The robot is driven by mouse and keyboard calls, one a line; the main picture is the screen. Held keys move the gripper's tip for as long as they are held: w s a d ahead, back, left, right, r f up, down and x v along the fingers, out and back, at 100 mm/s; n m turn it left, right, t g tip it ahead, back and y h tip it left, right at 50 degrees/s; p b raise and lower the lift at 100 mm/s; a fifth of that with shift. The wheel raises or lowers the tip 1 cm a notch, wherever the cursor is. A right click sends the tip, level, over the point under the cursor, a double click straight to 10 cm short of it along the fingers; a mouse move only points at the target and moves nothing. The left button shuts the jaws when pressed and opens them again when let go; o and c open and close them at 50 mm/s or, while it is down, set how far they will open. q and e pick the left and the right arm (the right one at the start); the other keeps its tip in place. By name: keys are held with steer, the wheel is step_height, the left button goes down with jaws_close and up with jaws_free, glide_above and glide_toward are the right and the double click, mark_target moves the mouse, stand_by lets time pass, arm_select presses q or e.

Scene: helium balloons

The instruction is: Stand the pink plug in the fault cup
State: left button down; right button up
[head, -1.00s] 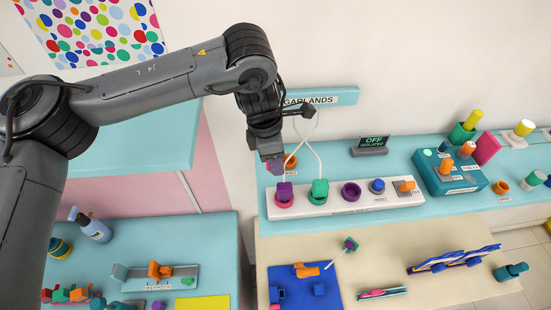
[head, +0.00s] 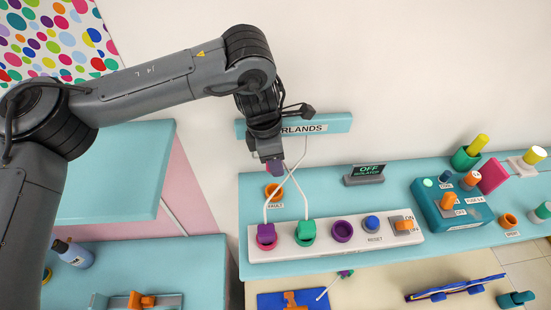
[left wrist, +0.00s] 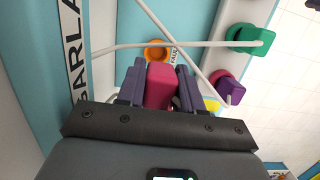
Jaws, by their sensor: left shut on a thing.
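My left gripper (head: 275,167) is shut on the pink plug and holds it in the air above the shelf. In the left wrist view the pink plug (left wrist: 160,84) shows between the two purple fingers of the gripper (left wrist: 160,80). In the head view the plug is mostly hidden by the gripper. The fault cup (head: 274,192) is a small orange cup standing on the teal shelf behind the white socket strip. It also shows in the left wrist view (left wrist: 157,50), just beyond the plug and apart from it. My right gripper is not in view.
The white strip (head: 432,243) holds a purple plug (head: 266,231), a green plug (head: 305,230), an empty purple socket (head: 342,231) and a blue reset button (head: 372,222). White cords rise from both plugs and pass close to my gripper.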

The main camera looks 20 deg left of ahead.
arm_select(q)
steer(key=shift+f, duration=0.15)
steer(key=shift+f+b, duration=0.6)
steer(key=shift+f, duration=0.6)
steer(key=shift+f+b, duration=1.05)
steer(key=shift+f, duration=1.45)
steer(key=shift+f, duration=0.45)
steer(key=shift+f+b, duration=0.5)
steer(key=shift+f, duration=0.25)
steer(key=c, duration=0.7)
jaws_free()
